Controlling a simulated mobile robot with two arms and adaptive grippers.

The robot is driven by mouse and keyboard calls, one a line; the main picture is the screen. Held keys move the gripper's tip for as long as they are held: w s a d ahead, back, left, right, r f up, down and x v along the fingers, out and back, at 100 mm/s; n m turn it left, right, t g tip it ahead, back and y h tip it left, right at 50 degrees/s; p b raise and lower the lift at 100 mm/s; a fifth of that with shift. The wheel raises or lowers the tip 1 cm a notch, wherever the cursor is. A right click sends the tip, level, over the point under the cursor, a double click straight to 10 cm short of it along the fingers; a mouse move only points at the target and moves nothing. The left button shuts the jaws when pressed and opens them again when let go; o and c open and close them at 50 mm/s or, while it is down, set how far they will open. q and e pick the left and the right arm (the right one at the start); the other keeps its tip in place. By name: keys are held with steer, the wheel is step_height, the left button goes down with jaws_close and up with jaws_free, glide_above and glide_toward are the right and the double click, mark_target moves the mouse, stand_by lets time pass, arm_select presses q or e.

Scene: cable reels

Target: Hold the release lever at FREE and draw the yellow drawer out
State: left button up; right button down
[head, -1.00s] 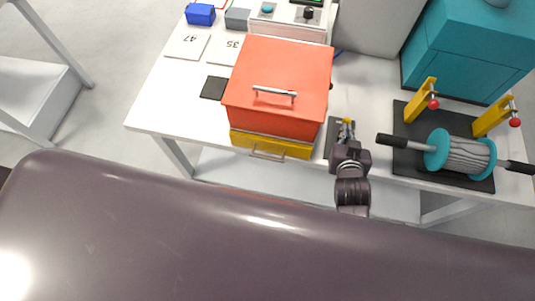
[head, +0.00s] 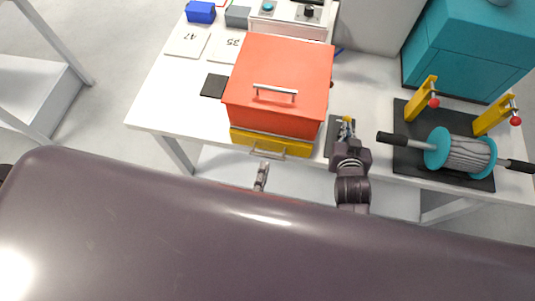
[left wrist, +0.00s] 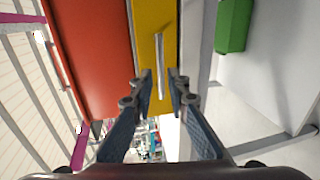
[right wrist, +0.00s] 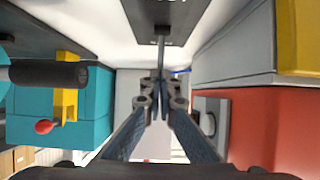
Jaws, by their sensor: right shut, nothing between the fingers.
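The yellow drawer (head: 271,144) sits under the red box and looks pushed in; its silver handle (head: 280,153) faces the front edge. My left gripper (head: 263,165) is just in front of the handle. In the left wrist view it is open, with the handle (left wrist: 158,62) lined up in the gap between the fingers; I cannot tell if they touch it. The release lever (right wrist: 161,48) stands on a dark plate (right wrist: 181,12) right of the box. My right gripper (right wrist: 161,84) is shut at the lever with nothing between its fingers. The FREE marking cannot be read.
The red box (head: 281,82) has a silver handle on its lid. A cable reel (head: 462,152) with black grips lies on a dark mat at right, by yellow posts. A teal machine (head: 470,50) stands behind. Number cards (head: 187,43) lie at left.

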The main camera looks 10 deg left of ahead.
mark_target(267, 156)
arm_select(q)
steer(key=w, duration=0.3)
steer(key=w+f, duration=0.1)
steer(key=w, duration=0.2)
steer(key=shift+f, duration=0.1)
steer(key=shift+c, duration=0.3)
jaws_close()
